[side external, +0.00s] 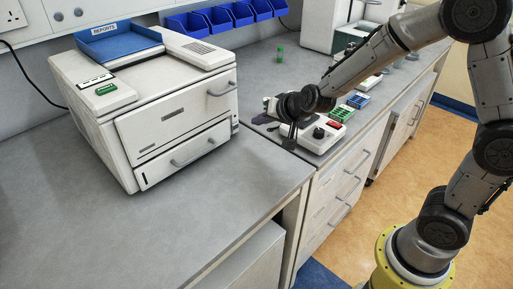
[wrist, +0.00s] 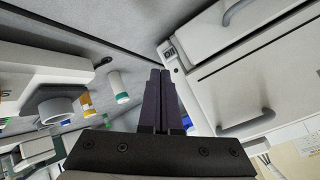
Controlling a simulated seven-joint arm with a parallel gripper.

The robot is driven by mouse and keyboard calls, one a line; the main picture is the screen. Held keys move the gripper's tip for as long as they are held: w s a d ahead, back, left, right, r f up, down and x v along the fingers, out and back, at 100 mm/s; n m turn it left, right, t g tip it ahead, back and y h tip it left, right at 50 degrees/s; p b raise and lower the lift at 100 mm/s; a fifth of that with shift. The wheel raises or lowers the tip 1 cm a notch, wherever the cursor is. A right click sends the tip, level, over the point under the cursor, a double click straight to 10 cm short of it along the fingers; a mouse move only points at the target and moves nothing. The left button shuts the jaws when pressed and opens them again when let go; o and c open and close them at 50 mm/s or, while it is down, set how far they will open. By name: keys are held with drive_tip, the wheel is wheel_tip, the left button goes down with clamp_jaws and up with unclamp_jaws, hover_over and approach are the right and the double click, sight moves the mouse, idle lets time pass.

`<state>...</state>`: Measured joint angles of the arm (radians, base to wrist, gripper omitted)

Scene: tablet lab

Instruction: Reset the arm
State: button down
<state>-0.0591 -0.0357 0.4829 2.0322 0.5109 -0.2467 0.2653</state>
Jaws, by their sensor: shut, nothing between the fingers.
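My gripper (side external: 291,132) is low over the grey bench at the middle of the side view, right of the white printer. It is beside a small white device with a black knob and a red part (side external: 320,135). In the wrist view my gripper's dark fingers (wrist: 160,72) are together, with nothing between them. The arm reaches in from the right, bent over the bench front. Whether the fingertips touch the device or the bench is hard to tell.
The white printer (side external: 150,125) with a blue reports tray (side external: 118,42) stands at left. Blue bins (side external: 220,20) line the back wall. The front left bench (side external: 150,235) is clear.

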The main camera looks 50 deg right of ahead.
drive_tip(key=s+a+r+n+t+y, duration=0.15)
drive_tip(key=s+r+n, duration=0.25)
drive_tip(key=s+r, duration=0.95)
drive_tip(key=s+f+n+g, duration=0.2)
drive_tip(key=s+g, duration=0.1)
drive_tip(key=s, duration=0.5)
drive_tip(key=s+d+f+n+g, duration=0.1)
drive_tip(key=s+f+n+g, duration=0.1)
drive_tip(key=s, duration=0.7)
drive_tip(key=shift+d+f+n+g+h, duration=0.3)
drive_tip(key=shift+f+n+g+h, duration=0.1)
drive_tip(key=shift+f+g, duration=0.15)
